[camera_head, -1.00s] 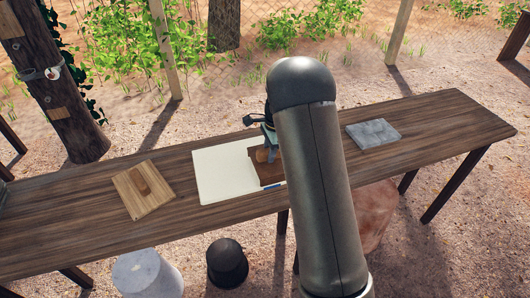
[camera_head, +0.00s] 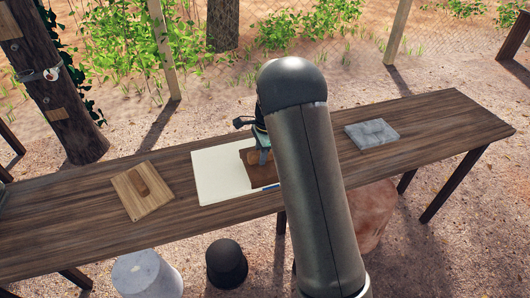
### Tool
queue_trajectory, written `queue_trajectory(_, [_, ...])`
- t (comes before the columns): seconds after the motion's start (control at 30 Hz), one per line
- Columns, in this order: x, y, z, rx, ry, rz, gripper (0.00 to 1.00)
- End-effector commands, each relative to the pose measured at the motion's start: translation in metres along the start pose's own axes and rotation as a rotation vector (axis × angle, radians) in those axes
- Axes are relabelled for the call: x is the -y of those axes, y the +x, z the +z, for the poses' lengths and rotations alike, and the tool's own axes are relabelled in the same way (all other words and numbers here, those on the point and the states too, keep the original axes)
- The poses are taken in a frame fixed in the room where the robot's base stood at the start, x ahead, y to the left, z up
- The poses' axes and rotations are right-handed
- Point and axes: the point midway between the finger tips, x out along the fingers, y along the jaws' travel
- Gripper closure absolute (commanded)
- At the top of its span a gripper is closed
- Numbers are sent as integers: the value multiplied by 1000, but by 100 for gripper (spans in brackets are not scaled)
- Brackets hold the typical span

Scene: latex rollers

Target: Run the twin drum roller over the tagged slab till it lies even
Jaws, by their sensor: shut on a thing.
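A pale, flat slab (camera_head: 208,177) lies on the middle of the wooden table, with a small blue mark (camera_head: 266,187) at its front edge. A brown wooden thing (camera_head: 258,177), likely the twin drum roller, is over the slab's right part; its drums cannot be made out. My gripper (camera_head: 258,158) is above the slab, shut on what seems to be this brown thing's upper part. My arm hides the right side of the slab and most of the gripper. Whether the roller touches the slab is unclear.
A grey slab (camera_head: 372,132) lies to the right. The table (camera_head: 450,120) has bare room between these. A black bucket-like object (camera_head: 227,264) stands on the ground in front.

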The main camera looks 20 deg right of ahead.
Motion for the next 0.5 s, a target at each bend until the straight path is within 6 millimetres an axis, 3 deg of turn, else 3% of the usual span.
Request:
queue_trajectory(0.3, [0, 6, 29, 0, -2, 0, 89])
queue_trajectory(0.5, [0, 8, 37, 0, 0, 2, 89])
